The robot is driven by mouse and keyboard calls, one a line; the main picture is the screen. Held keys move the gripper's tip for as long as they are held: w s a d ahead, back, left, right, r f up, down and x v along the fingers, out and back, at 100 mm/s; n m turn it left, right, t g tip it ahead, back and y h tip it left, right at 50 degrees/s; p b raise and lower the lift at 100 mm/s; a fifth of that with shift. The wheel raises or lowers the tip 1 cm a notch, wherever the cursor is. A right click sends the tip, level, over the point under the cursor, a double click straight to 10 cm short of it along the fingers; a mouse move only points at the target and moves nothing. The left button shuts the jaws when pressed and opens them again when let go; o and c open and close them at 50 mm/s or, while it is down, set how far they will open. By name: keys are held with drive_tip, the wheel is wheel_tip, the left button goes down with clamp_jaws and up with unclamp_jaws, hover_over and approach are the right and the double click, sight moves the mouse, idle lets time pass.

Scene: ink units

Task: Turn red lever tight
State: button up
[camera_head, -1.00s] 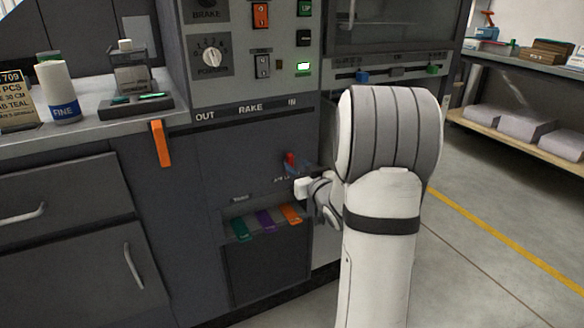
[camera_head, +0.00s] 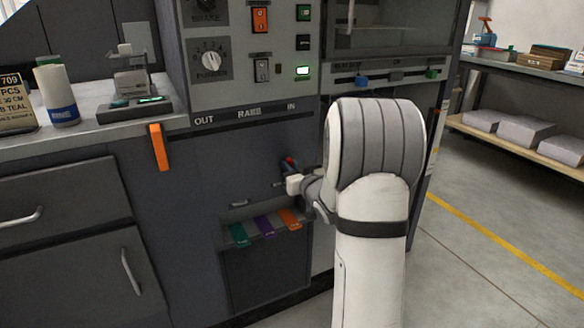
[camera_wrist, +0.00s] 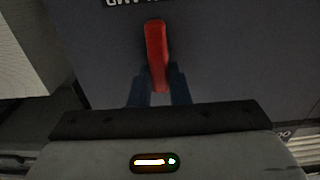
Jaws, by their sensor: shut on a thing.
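The red lever (camera_wrist: 157,50) stands out from the dark cabinet front in the wrist view, nearly upright with a slight tilt. My gripper (camera_wrist: 158,92) has its two blue fingers on either side of the lever's lower end and is shut on it. In the head view only a small red bit of the lever (camera_head: 289,161) shows beside my gripper (camera_head: 290,170). My wrist and arm hide much of the area around it.
Green, purple and orange tabs (camera_head: 264,226) stick out below the lever. An orange handle (camera_head: 159,147) hangs at the counter's edge on the left. A switch panel (camera_head: 250,60) is above. Open floor (camera_head: 470,240) lies to the right.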

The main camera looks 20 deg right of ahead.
clamp_jaws()
drive_tip(key=shift+d+m+p, duration=0.1)
drive_tip(key=shift+m+p, duration=0.2)
drive_tip(key=shift+d+f+m+p, duration=0.3)
drive_tip(key=shift+m+p, duration=1.3)
drive_tip(key=shift+m, duration=1.25)
drive_tip(key=shift+d+f+m+p, duration=0.3)
drive_tip(key=shift+m+p, duration=1.35)
drive_tip(key=shift+m, duration=1.25)
drive_tip(key=shift+d+f+m+p, duration=0.3)
drive_tip(key=shift+m+p, duration=1.3)
drive_tip(key=shift+m, duration=1.25)
drive_tip(key=o, duration=0.7)
unclamp_jaws()
